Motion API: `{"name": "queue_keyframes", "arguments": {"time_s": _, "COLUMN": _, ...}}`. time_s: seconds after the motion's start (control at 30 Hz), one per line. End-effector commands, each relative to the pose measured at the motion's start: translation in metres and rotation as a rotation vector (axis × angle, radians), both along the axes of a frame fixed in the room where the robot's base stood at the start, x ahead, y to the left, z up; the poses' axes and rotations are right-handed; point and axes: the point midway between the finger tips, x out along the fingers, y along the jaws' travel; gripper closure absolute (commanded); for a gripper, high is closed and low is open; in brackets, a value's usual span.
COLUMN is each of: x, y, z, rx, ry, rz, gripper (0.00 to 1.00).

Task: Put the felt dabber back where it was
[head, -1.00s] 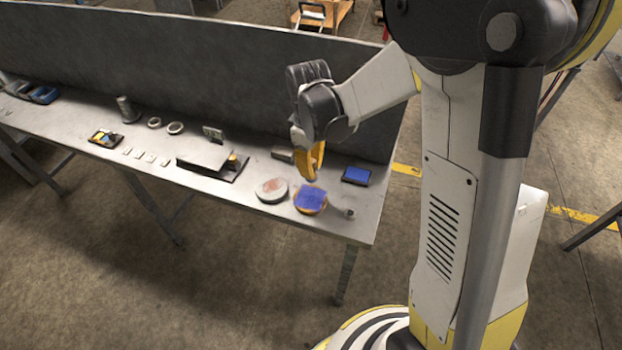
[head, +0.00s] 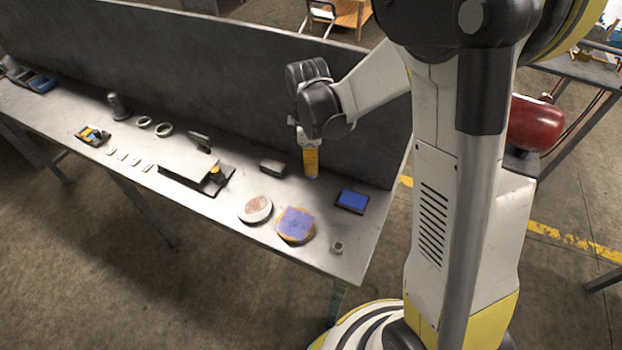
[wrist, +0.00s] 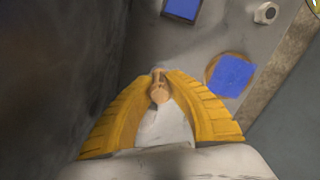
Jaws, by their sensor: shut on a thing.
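My gripper (head: 311,174) is above the back right part of the metal table, close to the grey back wall. Its yellow fingers (wrist: 160,85) are shut on a small tan, wooden-looking piece with a rounded end, which I take to be the felt dabber (wrist: 159,93). In the head view the fingers hide the dabber. A blue pad in a dark case (head: 352,200) lies to the right of the gripper. A round tan disc with a blue-violet square on top (head: 295,225) lies in front of it.
A round pale dish with a reddish centre (head: 255,209) and a small nut-like piece (head: 338,248) lie near the front edge. A grey block (head: 272,167) is left of the gripper. The back wall (head: 240,85) stands close behind.

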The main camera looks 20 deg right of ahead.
Motion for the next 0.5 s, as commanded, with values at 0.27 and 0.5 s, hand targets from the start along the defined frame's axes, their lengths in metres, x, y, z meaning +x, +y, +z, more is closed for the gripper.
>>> {"name": "queue_keyframes", "arguments": {"time_s": 0.27, "x": 0.000, "y": 0.000, "z": -0.032, "rx": 0.000, "ry": 0.000, "rz": -0.002, "gripper": 1.00}}
{"name": "queue_keyframes", "arguments": {"time_s": 0.5, "x": 0.000, "y": 0.000, "z": -0.049, "rx": 0.000, "ry": 0.000, "rz": -0.002, "gripper": 1.00}}
